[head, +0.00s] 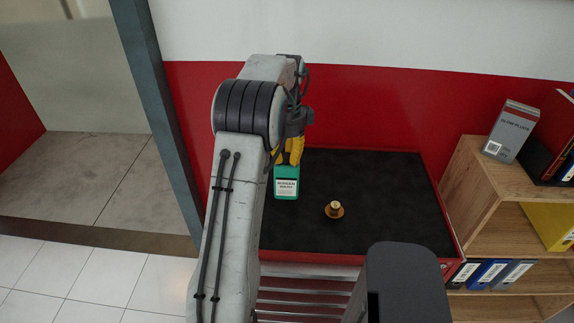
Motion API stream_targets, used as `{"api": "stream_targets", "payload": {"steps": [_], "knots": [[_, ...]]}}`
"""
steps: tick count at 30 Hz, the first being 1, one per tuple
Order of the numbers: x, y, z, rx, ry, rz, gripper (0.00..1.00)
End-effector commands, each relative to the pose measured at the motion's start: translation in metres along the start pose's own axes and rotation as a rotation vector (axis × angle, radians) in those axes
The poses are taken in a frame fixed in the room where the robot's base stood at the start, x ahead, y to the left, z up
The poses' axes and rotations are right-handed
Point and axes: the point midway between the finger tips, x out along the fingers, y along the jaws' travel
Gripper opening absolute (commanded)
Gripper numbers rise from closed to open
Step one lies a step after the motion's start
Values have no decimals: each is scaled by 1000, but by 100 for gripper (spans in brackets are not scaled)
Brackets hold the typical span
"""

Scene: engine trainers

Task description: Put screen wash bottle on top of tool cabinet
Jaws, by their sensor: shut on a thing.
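The screen wash bottle (286,186) is a green container with a white label, upright in the head view. My gripper (288,158), with yellow fingers, is shut on its upper end, which the fingers and wrist hide. The bottle shows against the left part of the tool cabinet's black top (390,200). I cannot tell whether its base touches that top or hangs just above it. The cabinet is red with metal drawer fronts below, and my arm covers its left side.
A small brass-coloured part (334,210) stands on the cabinet top, right of the bottle. The top's right and back areas are clear. A wooden shelf (480,190) with binders and a grey box (511,131) stands at right. A grey post (155,110) rises at left.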

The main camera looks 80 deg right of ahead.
Motion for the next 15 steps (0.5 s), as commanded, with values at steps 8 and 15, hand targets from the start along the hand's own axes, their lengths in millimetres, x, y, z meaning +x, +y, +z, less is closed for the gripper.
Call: {"api": "stream_targets", "payload": {"steps": [8,15], "knots": [[28,0,0,0,0,3,0],[34,-1,0,0,0,1,0]]}}
